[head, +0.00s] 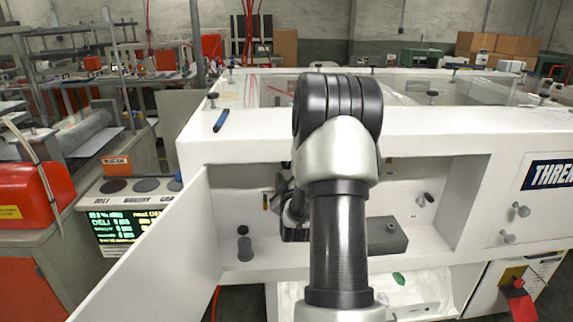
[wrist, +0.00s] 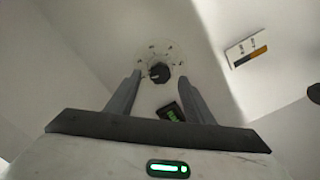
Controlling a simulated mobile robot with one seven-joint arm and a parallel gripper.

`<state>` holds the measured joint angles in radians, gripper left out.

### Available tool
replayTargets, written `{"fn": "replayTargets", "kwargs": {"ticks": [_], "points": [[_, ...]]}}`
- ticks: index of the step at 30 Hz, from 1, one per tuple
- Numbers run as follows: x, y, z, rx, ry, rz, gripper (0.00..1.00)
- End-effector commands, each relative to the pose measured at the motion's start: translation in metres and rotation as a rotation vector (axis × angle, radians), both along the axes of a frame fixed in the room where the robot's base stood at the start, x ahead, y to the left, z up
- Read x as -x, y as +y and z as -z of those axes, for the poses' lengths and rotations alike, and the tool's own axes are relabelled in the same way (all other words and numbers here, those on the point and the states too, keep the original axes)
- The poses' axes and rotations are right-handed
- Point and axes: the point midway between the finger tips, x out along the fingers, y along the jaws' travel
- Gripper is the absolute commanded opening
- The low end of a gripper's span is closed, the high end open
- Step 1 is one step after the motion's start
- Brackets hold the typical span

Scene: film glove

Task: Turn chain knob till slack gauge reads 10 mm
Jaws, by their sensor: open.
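A small black knob (wrist: 159,72) sits in the middle of a round pale dial with marks around it, on a white panel in the wrist view. My gripper (wrist: 160,81) is open, with its two grey fingers to the left and right of the knob; I cannot tell whether they touch it. A small dark display with green digits (wrist: 171,113) shows between the fingers, below the knob. Its reading is too small to make out, and I cannot tell if it is the slack gauge. In the head view my arm hides the knob and most of the gripper.
A white machine (head: 440,118) has an open recess where my arm reaches in. An open white door (head: 160,262) stands at left. A grey box (head: 386,236) and a dark peg (head: 244,246) are in the recess. A label (wrist: 246,48) is right of the knob.

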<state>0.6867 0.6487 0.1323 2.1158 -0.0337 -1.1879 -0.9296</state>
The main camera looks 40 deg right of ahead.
Motion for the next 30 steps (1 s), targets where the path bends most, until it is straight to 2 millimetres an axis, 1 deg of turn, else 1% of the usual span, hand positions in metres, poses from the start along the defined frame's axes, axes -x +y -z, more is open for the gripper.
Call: {"fn": "replayTargets", "kwargs": {"ticks": [1,3,6,9,13,20,23,27,28,30], "points": [[-0.008,-0.006,0.001,-0.001,-0.001,0.001,0.48],[-0.019,-0.012,0.000,-0.001,-0.001,0.001,0.48],[-0.030,-0.019,0.001,0.000,0.001,0.001,0.48],[-0.037,-0.023,0.000,0.000,0.001,0.001,0.48],[-0.041,-0.026,0.001,-0.001,0.001,0.000,0.48],[-0.042,-0.026,0.000,-0.001,0.001,0.000,0.48],[-0.042,-0.026,0.000,0.000,0.001,0.001,0.32],[-0.042,-0.026,0.000,0.000,0.001,0.001,0.09],[-0.042,-0.026,0.000,0.000,0.001,0.001,0.07],[-0.042,-0.026,0.000,-0.001,0.000,0.001,0.07]]}}
